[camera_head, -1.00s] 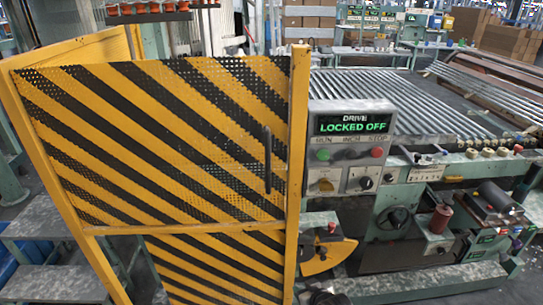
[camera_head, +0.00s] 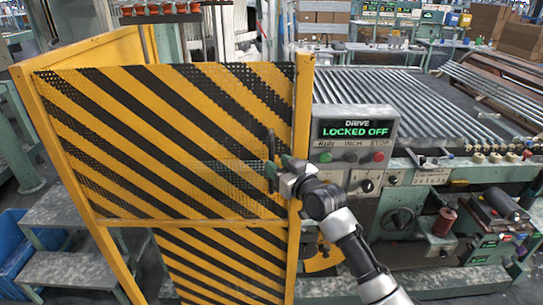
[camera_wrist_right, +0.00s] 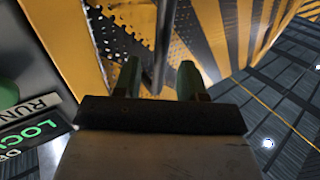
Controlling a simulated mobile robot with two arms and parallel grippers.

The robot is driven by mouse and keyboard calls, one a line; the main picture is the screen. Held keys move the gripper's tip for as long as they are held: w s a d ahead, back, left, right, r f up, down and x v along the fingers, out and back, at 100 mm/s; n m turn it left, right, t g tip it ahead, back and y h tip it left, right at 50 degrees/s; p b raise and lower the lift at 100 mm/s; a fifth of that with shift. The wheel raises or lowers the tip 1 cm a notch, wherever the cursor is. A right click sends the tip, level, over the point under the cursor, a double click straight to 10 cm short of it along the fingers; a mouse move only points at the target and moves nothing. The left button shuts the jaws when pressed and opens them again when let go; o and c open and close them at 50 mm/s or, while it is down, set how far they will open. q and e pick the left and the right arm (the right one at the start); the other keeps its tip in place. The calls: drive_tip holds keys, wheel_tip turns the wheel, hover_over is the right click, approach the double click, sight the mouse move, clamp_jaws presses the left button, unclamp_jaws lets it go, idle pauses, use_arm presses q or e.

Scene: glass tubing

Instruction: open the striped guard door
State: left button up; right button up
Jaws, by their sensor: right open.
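The guard door (camera_head: 160,120) is a yellow and black striped mesh panel in a yellow frame, and it looks shut in the head view. Its black vertical handle (camera_head: 271,150) is near the right edge. My right gripper (camera_head: 272,168) is at the lower part of the handle. In the right wrist view the fingers (camera_wrist_right: 157,80) are apart, with the dark handle bar (camera_wrist_right: 163,45) showing between them. I cannot tell whether either finger touches the bar. The striped panel (camera_wrist_right: 225,30) also shows behind the fingers. My left gripper is not in view.
A control box (camera_head: 352,140) reading "DRIVE LOCKED OFF" stands just right of the door, close to my right arm. A roller bed (camera_head: 400,100) lies behind it. Grey steps (camera_head: 70,215) and a blue bin (camera_head: 15,245) are at the left.

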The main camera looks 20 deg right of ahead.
sight(273, 161)
drive_tip(key=shift+x, duration=1.8)
drive_tip(key=shift+c, duration=0.5)
clamp_jaws()
